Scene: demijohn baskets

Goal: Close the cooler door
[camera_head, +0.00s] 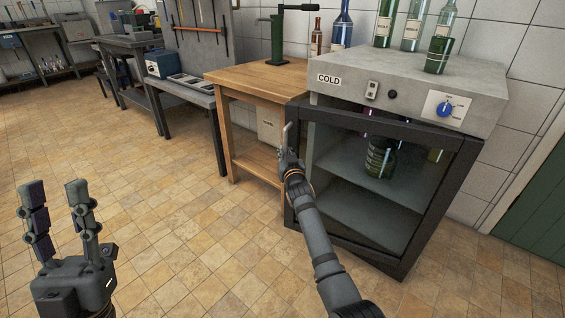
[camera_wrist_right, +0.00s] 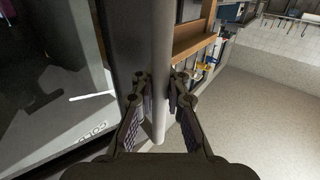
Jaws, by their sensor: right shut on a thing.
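The cooler (camera_head: 408,92) is a grey-topped box marked COLD, with a blue dial on its front. Its dark-framed glass door (camera_head: 345,240) appears ajar, its left edge standing out from the body. My right gripper (camera_head: 287,150) is at the door's left edge, shut on the upright bar handle (camera_wrist_right: 160,60). In the right wrist view, the fingers (camera_wrist_right: 160,100) lie on both sides of this grey bar. My left gripper (camera_head: 62,200) is open and empty above the floor, at the left and away from the cooler.
A green bottle (camera_head: 380,160) stands inside behind the glass. Several bottles, including a blue one (camera_head: 342,30), stand on or behind the cooler's top. A wooden table (camera_head: 255,78) stands close to the cooler's left. The tiled floor (camera_head: 180,230) in front is clear.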

